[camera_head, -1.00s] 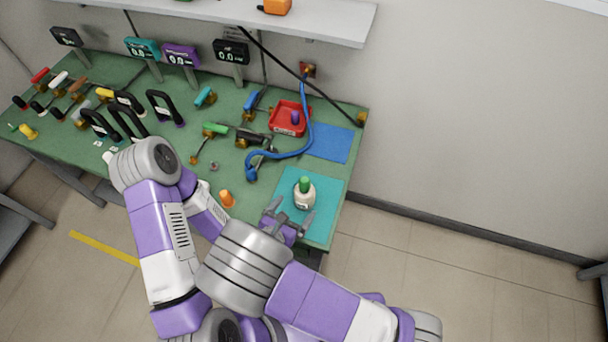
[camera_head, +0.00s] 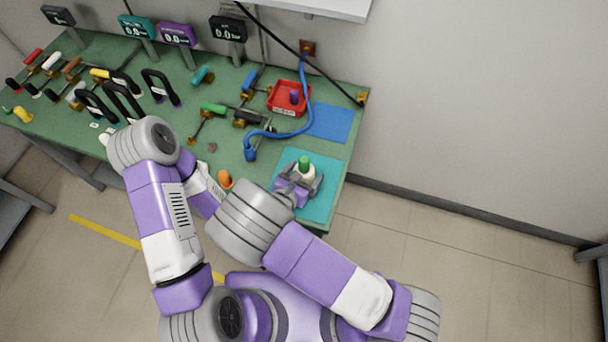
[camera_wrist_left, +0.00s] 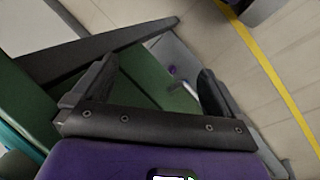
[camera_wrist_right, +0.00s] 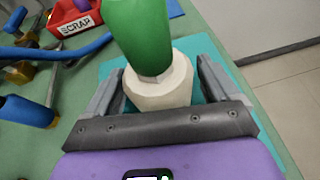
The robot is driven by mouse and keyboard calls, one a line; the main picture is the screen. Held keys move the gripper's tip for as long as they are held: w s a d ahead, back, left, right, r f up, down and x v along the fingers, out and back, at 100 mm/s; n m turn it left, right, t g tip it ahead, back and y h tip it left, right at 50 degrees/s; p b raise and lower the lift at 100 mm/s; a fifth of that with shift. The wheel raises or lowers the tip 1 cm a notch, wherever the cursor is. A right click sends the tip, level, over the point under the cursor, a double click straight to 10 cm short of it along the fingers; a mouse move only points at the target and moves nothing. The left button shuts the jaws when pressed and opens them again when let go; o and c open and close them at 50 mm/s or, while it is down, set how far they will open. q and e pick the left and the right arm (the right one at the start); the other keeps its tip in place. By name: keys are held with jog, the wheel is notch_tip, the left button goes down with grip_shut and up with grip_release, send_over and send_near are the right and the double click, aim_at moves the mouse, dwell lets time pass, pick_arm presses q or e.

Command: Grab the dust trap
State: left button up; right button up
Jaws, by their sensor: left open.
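What I take to be the dust trap (camera_head: 304,164) is a cream-white bottle-like body with a green top, standing on a teal mat (camera_head: 325,201) at the table's right front corner. It also shows close up in the right wrist view (camera_wrist_right: 158,90). My right gripper (camera_head: 302,180) is open, with one finger on each side of the white body and small gaps visible. My left gripper (camera_wrist_left: 156,68) is open and empty near the table edge, as its wrist view shows. In the head view it is hidden behind my arms.
A red scrap tray (camera_head: 288,98) and a blue mat (camera_head: 330,123) lie behind the teal mat. A blue hose (camera_head: 278,134) and an orange-topped piece (camera_head: 225,178) are to the left. Several valves, handles and gauges crowd the table's left side.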

jog(key=c, duration=1)
jog(key=shift+r, duration=0.1)
